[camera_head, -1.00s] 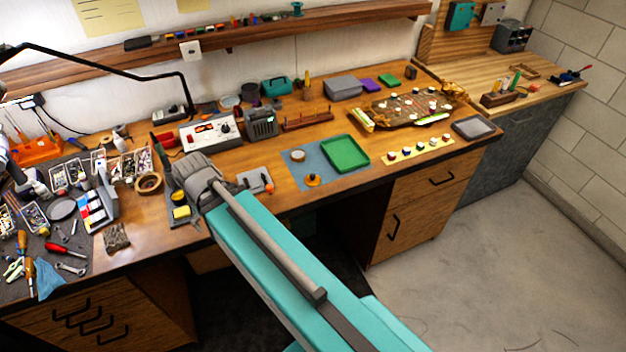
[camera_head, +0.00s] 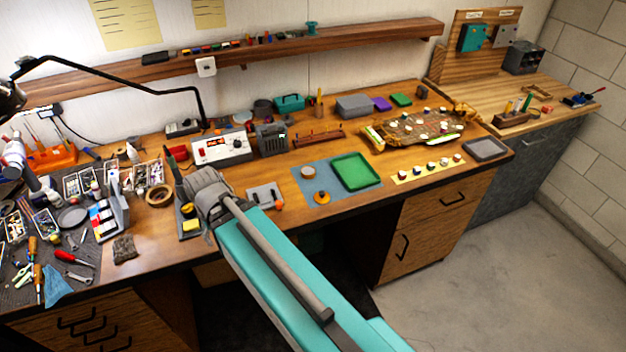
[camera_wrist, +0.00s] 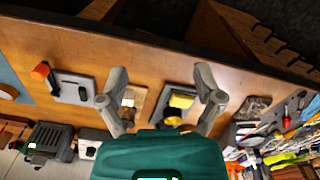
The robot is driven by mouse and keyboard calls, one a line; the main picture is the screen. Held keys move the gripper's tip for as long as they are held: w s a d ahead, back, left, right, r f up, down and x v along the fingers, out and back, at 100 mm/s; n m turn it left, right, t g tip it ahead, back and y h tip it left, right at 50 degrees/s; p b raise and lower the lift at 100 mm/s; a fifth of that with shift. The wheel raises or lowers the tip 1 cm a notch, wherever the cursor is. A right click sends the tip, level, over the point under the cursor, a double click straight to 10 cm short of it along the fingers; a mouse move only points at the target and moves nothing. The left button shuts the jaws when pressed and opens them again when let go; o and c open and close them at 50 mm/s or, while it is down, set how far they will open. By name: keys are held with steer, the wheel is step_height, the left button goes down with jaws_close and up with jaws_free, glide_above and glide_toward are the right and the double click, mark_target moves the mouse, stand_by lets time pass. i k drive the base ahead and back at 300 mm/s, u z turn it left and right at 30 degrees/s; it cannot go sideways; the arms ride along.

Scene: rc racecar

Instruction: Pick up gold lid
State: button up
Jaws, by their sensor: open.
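A small round gold-orange piece with a darker centre (camera_head: 321,197), which looks like the gold lid, lies at the front edge of the blue mat (camera_head: 305,187). At the left edge of the wrist view, a brownish-gold round piece (camera_wrist: 8,92) shows in part beside a strip of the blue mat (camera_wrist: 10,73); I cannot tell whether it is the lid. My gripper (camera_wrist: 160,98) is open with nothing between its fingers. It is over the bench, to the left of the mat in the head view. There, my arm hides the fingers.
A green tray (camera_head: 355,171) and a tan round piece (camera_head: 307,172) are on the mat. A grey plate with an orange-tipped item (camera_wrist: 72,87) lies between gripper and mat. A yellow sponge (camera_wrist: 182,101) is below the fingers. A grey power unit (camera_head: 271,138) stands behind.

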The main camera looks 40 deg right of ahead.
mark_target(322, 198)
steer(key=z, duration=1.5)
steer(key=k, duration=0.6)
steer(key=u, duration=0.25)
steer(key=i, duration=0.5)
steer(key=u, duration=0.05)
